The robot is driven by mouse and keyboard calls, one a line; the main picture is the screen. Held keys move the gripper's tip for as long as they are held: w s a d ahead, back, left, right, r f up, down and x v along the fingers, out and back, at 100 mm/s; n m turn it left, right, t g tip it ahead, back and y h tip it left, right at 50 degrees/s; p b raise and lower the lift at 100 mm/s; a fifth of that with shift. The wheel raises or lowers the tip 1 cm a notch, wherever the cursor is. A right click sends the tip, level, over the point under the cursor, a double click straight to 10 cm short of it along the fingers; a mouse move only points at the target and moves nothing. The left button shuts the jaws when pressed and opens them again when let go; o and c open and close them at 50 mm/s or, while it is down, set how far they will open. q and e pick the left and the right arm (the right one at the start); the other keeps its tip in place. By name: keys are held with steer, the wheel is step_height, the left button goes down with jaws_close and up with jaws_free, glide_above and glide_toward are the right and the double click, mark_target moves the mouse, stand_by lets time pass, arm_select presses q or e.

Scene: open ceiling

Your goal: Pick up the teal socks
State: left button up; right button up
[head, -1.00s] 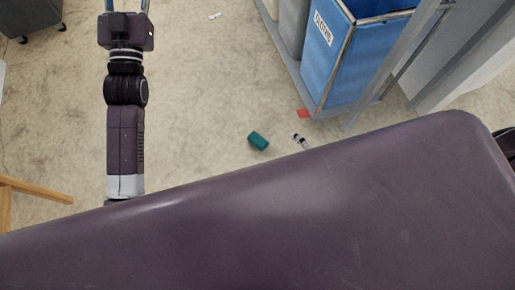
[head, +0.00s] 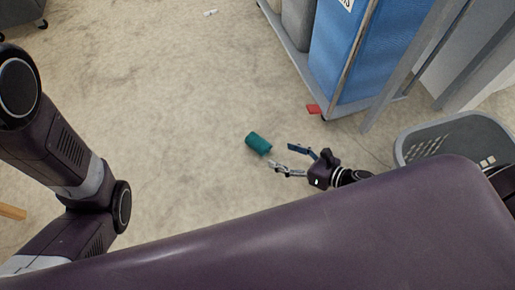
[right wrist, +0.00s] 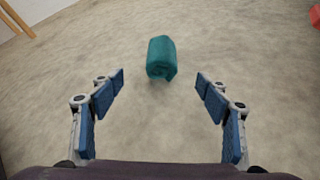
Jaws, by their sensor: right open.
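The teal socks (head: 258,143) are a rolled bundle lying on the floor near the middle of the head view. They also show in the right wrist view (right wrist: 162,58), ahead of the fingers and centred between them. My right gripper (head: 281,159) is open and empty, low over the floor just to the right of the socks, its fingers pointing at them. In the right wrist view its blue finger pads (right wrist: 160,88) stand wide apart, with the socks beyond their tips. My left arm shows at the left of the head view, but its gripper is out of view.
A red item (head: 314,109) lies on the floor by the cart with the blue bin (head: 350,60). A grey basket (head: 408,150) stands at the right. A small white item (head: 210,13) lies far back. The floor left of the socks is clear.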

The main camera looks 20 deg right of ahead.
mark_target(267, 150)
steer(key=b+x, duration=0.1)
steer(key=x, duration=0.1)
steer(key=b+x, duration=0.1)
steer(key=x, duration=0.1)
steer(key=b+x, duration=0.2)
steer(key=x, duration=0.1)
steer(key=shift+s+f, duration=0.15)
steer(key=shift+f, duration=0.15)
steer(key=shift+w+a, duration=0.15)
steer(key=shift+w, duration=0.1)
steer(key=c, duration=1.2)
steer(key=shift+r, duration=0.1)
